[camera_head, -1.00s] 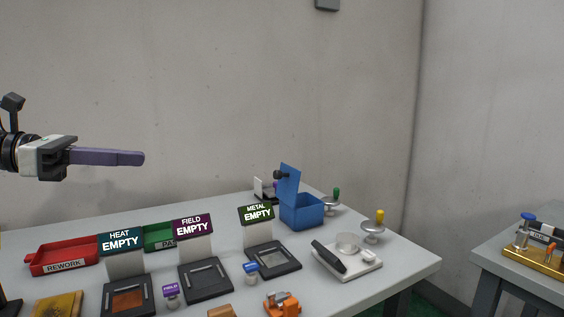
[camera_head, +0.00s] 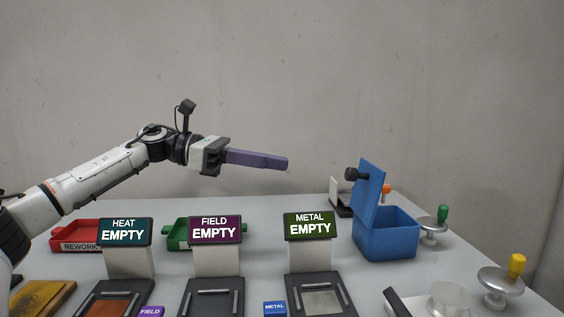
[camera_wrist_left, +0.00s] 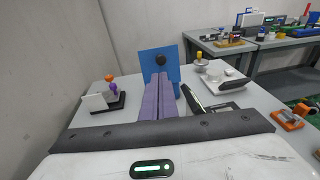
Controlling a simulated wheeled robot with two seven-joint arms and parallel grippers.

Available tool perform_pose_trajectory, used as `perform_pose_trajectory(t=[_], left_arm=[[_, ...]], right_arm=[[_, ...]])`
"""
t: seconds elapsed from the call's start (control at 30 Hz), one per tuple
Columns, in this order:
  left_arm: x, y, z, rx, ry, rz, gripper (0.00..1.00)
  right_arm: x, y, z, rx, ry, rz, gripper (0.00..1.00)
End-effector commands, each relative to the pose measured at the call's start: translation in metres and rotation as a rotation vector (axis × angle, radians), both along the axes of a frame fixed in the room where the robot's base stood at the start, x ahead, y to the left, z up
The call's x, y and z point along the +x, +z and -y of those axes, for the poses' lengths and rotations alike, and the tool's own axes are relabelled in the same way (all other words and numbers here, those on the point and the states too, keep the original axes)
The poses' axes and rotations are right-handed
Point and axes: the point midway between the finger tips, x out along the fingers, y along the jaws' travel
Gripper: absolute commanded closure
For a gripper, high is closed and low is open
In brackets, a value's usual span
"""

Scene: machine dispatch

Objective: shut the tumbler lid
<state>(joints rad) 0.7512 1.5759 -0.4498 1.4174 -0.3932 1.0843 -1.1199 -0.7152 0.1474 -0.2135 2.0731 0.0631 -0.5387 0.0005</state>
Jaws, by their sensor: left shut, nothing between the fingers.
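The tumbler is a blue open box (camera_head: 388,241) at the right back of the table in the head view. Its blue lid (camera_head: 370,192) stands up, tilted, at the box's left side, with a dark round knob (camera_head: 352,174) on its left face. The lid (camera_wrist_left: 173,62) and knob also show in the left wrist view, beyond the fingers. My left gripper (camera_head: 287,163) is shut and empty, held above the table to the left of the lid and apart from it. Its purple fingers (camera_wrist_left: 160,98) lie together in the wrist view. My right gripper is not in view.
Three stations with signs, HEAT (camera_head: 124,231), FIELD (camera_head: 215,229) and METAL (camera_head: 310,226), stand in front. A red REWORK tray (camera_head: 75,232) and a green tray (camera_head: 178,234) lie behind. Green-handled (camera_head: 433,226) and yellow-handled (camera_head: 503,280) metal devices stand to the right of the box.

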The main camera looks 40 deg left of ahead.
Motion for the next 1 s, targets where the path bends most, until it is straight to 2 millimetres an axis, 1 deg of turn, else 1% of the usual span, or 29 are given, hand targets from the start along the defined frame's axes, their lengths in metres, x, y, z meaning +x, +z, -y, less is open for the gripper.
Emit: perform_pose_trajectory(t=[0.03, 0.2, 0.4, 0.5, 0.7, 1.0], left_arm=[[0.007, 0.003, 0.009, -0.003, -0.006, 0.0, 1.0], [0.032, -0.002, 0.038, -0.002, -0.007, 0.002, 1.0], [0.057, -0.009, 0.065, -0.002, -0.004, 0.002, 1.0], [0.066, -0.012, 0.074, -0.002, -0.003, 0.001, 1.0], [0.074, -0.016, 0.082, 0.0, 0.0, 0.001, 1.0], [0.075, -0.017, 0.083, 0.0, 0.0, 0.0, 1.0]], right_arm=[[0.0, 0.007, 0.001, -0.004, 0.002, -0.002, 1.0], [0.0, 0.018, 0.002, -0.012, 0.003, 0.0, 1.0], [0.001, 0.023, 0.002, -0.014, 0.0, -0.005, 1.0], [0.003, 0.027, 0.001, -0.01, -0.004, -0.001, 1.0], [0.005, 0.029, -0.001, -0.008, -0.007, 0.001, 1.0], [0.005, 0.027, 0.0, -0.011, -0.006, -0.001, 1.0]])
